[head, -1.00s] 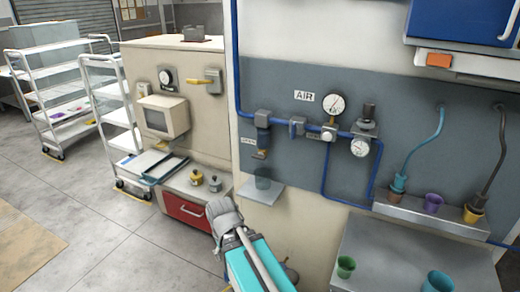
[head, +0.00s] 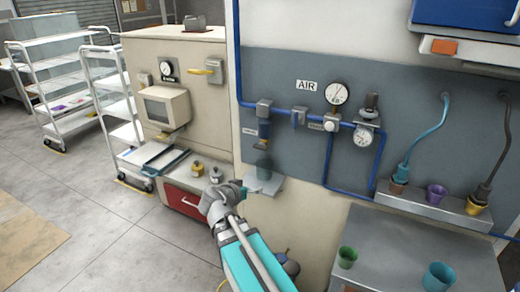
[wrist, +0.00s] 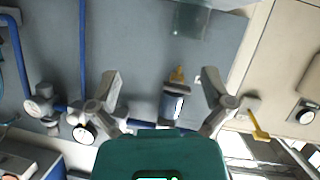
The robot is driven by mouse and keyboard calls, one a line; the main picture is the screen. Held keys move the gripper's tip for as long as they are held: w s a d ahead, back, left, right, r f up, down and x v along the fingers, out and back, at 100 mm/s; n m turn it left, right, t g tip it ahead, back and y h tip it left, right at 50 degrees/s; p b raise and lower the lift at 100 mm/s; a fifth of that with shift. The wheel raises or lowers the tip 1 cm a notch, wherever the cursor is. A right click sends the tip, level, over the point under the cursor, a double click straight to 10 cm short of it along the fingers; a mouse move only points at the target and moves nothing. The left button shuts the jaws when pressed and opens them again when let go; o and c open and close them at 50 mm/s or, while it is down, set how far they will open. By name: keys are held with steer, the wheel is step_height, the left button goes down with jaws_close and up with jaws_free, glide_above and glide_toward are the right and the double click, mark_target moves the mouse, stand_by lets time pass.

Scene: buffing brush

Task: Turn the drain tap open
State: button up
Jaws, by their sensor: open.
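The drain tap (head: 261,147) is a small brass-coloured lever under the dark blue filter bowl (head: 264,130) on the air line. In the wrist view, which is upside down, the tap (wrist: 178,75) shows between my spread fingers and beyond them, with the filter (wrist: 173,102) beside it. My gripper (head: 229,189) is open and empty, below and left of the tap in the head view. In the wrist view my gripper (wrist: 162,88) is apart from the tap. A translucent green cup (head: 263,170) stands below the tap on a small shelf (head: 268,186).
Blue pipes with gauges (head: 337,93) and a regulator (head: 368,125) run right of the filter. A beige cabinet (head: 200,115) with a yellow handle (head: 207,71) stands left. A metal bench (head: 410,250) with cups is at lower right. Open floor lies at left.

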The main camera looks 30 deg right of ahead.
mark_target(259, 149)
steer(key=w+a+r+m+t+h, duration=0.1)
steer(key=w+r+t+h, duration=0.1)
steer(key=r, duration=0.4)
steer(key=shift+w+r+t+h, duration=0.35)
steer(key=shift+w+t, duration=0.5)
steer(key=shift+t, duration=0.25)
steer(key=shift+x, duration=6.85)
steer(key=shift+a, duration=0.1)
steer(key=c, duration=0.9)
